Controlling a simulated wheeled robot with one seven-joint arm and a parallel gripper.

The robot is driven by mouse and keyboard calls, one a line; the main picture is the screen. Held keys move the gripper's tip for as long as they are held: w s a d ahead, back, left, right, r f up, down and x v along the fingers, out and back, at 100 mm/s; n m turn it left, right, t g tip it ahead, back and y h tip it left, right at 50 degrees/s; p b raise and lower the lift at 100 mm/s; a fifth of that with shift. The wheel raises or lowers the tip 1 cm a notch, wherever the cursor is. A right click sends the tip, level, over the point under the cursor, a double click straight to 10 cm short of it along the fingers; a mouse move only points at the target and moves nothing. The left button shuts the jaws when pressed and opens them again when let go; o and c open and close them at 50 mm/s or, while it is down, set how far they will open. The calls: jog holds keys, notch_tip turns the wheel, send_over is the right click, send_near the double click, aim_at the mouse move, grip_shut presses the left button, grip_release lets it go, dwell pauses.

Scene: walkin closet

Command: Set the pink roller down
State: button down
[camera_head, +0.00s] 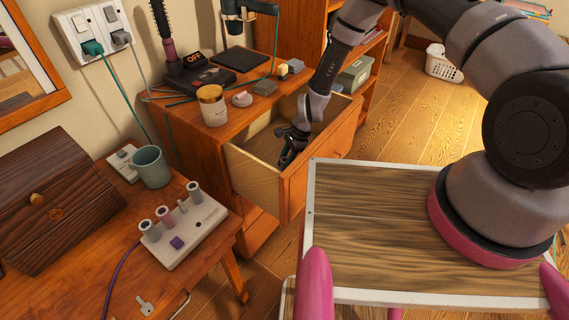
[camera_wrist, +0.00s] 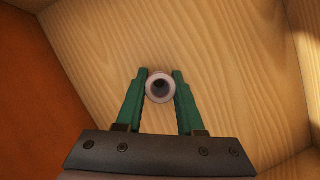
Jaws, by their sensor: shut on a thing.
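My gripper (camera_head: 290,154) reaches down into the open drawer (camera_head: 262,172) of the wooden cabinet. In the wrist view my gripper (camera_wrist: 160,78) has its two green fingers shut on a roller (camera_wrist: 160,99). The roller is seen end-on, as a pale pinkish ring with a dark hole. The light wooden drawer bottom (camera_wrist: 205,55) lies beyond it, and I cannot tell whether the roller touches it. In the head view the held roller is hidden by my gripper and the drawer.
A white roller stand (camera_head: 184,240) with several rollers sits on the left table, near a green mug (camera_head: 151,167) and a dark wooden box (camera_head: 55,200). A jar (camera_head: 212,105) and small blocks are on the cabinet top.

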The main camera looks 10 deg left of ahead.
jog(key=shift+f, duration=0.1)
jog(key=c, duration=0.5)
grip_release()
